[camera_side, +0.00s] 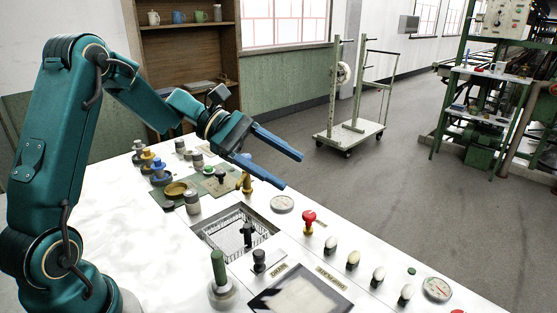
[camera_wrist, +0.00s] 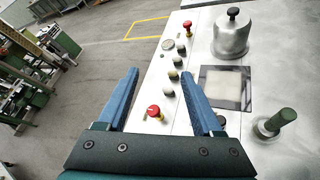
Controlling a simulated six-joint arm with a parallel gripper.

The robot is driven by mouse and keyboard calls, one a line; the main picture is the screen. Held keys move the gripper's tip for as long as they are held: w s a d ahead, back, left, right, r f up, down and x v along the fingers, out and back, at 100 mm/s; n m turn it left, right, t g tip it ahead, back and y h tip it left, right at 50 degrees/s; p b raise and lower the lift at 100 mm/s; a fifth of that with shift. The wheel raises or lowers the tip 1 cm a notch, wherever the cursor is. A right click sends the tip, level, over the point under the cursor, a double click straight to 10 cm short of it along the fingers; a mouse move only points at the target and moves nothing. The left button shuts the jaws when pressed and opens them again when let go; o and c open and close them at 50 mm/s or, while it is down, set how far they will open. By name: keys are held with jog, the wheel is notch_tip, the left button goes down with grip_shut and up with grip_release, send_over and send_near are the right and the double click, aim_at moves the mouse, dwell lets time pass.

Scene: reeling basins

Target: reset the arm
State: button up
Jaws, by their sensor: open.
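My gripper (camera_side: 276,162) has two blue fingers, spread apart with nothing between them. In the side view it hangs above the white bench top (camera_side: 140,215), near its far edge, higher than the controls. In the wrist view the open fingers (camera_wrist: 163,95) point out over the panel's edge. A red mushroom button (camera_side: 309,218) stands on the panel below and to the right of the fingers; a red button (camera_wrist: 153,111) also shows between the fingers in the wrist view. My teal arm reaches in from the left.
A sunken basin (camera_side: 206,229) with a wire basket, a green-handled lever (camera_side: 218,268) and several pale knobs (camera_side: 352,259) are on the bench. Small jars and weights stand at its back. A metal cover (camera_wrist: 231,42) shows in the wrist view. A trolley (camera_side: 348,134) stands on open floor.

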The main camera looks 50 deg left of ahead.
jog(key=s+d+m+g+y, duration=0.2)
jog(key=s+d+m+y, duration=0.15)
jog(key=s+m, duration=0.35)
jog(key=s+d+m+g+y, duration=0.1)
jog(key=s+d+m+y, duration=0.1)
jog(key=s+m+y, duration=0.45)
jog(key=s+a+f+m+t+y, duration=0.1)
jog(key=s+a+m+t, duration=0.1)
jog(key=s+a+m, duration=0.2)
jog(key=shift+s+a+t+y, duration=0.3)
jog(key=shift+s+t+y, duration=0.1)
jog(key=shift+s, duration=0.45)
jog(key=shift+m, duration=0.25)
